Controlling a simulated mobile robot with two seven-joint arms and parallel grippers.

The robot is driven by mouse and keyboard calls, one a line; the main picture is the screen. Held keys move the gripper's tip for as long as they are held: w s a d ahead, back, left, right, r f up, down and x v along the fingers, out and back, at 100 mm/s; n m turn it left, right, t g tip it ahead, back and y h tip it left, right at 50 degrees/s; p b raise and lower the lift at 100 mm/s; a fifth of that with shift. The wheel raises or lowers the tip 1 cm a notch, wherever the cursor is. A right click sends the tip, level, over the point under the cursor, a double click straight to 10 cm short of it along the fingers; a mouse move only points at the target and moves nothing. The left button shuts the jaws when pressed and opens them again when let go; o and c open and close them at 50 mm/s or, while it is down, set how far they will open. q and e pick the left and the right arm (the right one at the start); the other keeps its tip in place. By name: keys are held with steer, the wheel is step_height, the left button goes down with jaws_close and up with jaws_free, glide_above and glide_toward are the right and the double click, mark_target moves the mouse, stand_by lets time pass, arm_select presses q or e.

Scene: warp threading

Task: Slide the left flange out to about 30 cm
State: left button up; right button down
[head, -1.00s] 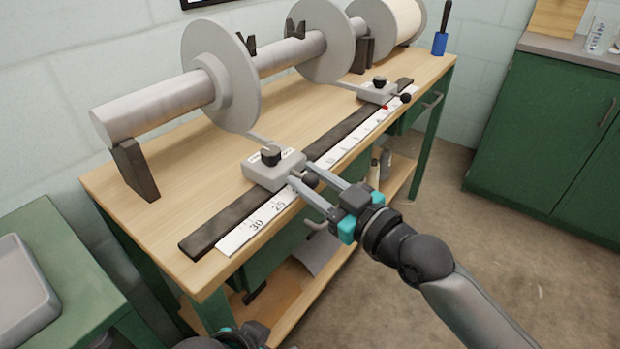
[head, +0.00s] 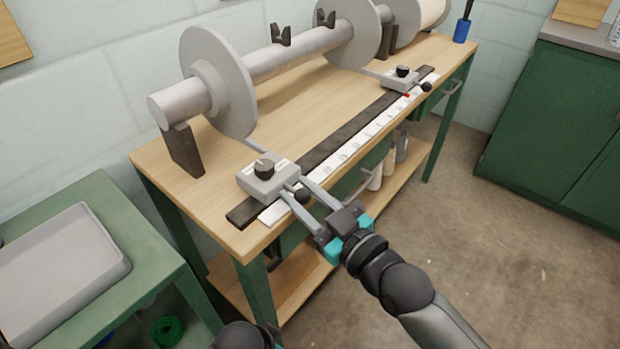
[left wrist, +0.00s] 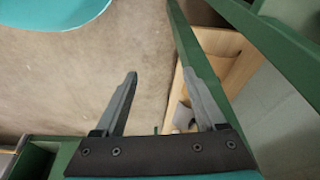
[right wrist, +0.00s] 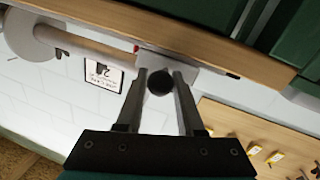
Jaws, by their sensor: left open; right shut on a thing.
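The left flange (head: 215,80), a large grey disc on the shaft, stands near the shaft's left end. A thin arm runs from the block toward the flange. My right gripper (head: 301,196) is shut on the block's black ball handle (head: 303,196), also seen in the right wrist view (right wrist: 160,82). My left gripper (left wrist: 158,75) is open and empty, over the floor beside the bench.
The white scale (head: 350,150) runs along the rail; its left end is beyond the block, and the numerals near the block are unreadable. A second slider (head: 400,79) and right flange (head: 355,35) stand farther right. A green table with a grey tray (head: 60,265) is at left.

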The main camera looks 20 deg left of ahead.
arm_select(q)
steer(key=s+a+f+p, duration=0.1)
steer(key=s+f+p, duration=0.1)
steer(key=f, duration=0.3)
steer(key=shift+s+f+g+p, duration=0.35)
steer(key=shift+s+g, duration=0.05)
steer(key=shift+s, duration=0.2)
arm_select(e)
steer(key=shift+s+a+f, duration=0.1)
steer(key=shift+s+a, duration=0.15)
steer(key=shift+s, duration=0.45)
steer(key=shift+s+a, duration=0.25)
steer(key=shift+s, duration=0.5)
steer(key=shift+s+a+f, duration=0.1)
steer(key=shift+s+a, duration=0.15)
steer(key=shift+s, duration=0.45)
steer(key=c, duration=0.5)
jaws_free()
steer(key=shift+r, duration=0.15)
steer(key=shift+c, duration=0.2)
steer(key=shift+w, duration=0.1)
steer(key=shift+d, duration=0.1)
